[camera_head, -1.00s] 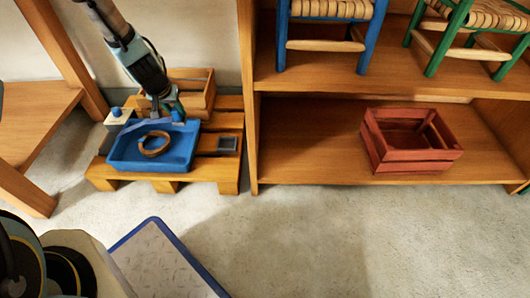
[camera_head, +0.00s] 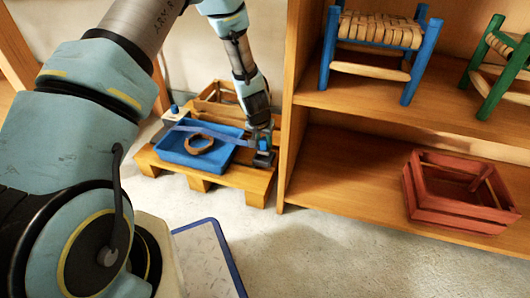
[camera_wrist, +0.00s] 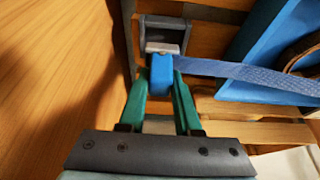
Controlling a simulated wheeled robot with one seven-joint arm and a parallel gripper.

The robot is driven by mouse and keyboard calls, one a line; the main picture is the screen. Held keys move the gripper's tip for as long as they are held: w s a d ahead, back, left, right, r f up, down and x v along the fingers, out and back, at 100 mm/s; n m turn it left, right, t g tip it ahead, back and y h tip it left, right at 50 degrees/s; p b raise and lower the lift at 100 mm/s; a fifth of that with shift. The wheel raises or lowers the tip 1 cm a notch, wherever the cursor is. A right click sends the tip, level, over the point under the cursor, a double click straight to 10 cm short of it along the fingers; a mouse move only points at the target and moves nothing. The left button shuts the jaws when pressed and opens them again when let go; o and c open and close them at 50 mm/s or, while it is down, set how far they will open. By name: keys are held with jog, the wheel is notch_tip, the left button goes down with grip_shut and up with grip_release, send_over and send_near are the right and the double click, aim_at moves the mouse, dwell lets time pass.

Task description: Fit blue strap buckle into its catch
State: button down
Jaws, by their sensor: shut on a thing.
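My gripper (camera_wrist: 162,97) is shut on the blue buckle (camera_wrist: 161,72) at the end of the blue strap (camera_wrist: 240,75). In the wrist view the buckle is between the green fingers, and its far end is at the mouth of the grey catch (camera_wrist: 165,35). I cannot tell how far it is inside. In the head view my gripper (camera_head: 262,138) is just above the catch (camera_head: 263,159) at the pallet's right end. The strap (camera_head: 208,130) runs left across the blue tray (camera_head: 187,157) to a post with a blue top (camera_head: 174,109).
The tray holds a brown ring (camera_head: 200,144) and sits on a wooden pallet (camera_head: 228,177). A wooden crate (camera_head: 215,100) stands behind it. The shelf's upright side (camera_head: 294,120) is close to the right of the catch. A red crate (camera_head: 458,205) is on the lower shelf.

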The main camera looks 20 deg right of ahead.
aim_at(264, 149)
jog(key=shift+f+b, duration=0.65)
jog(key=shift+f, duration=1.1)
jog(key=shift+f, duration=0.3)
jog(key=c, duration=0.6)
grip_release()
jog(key=shift+r, duration=0.1)
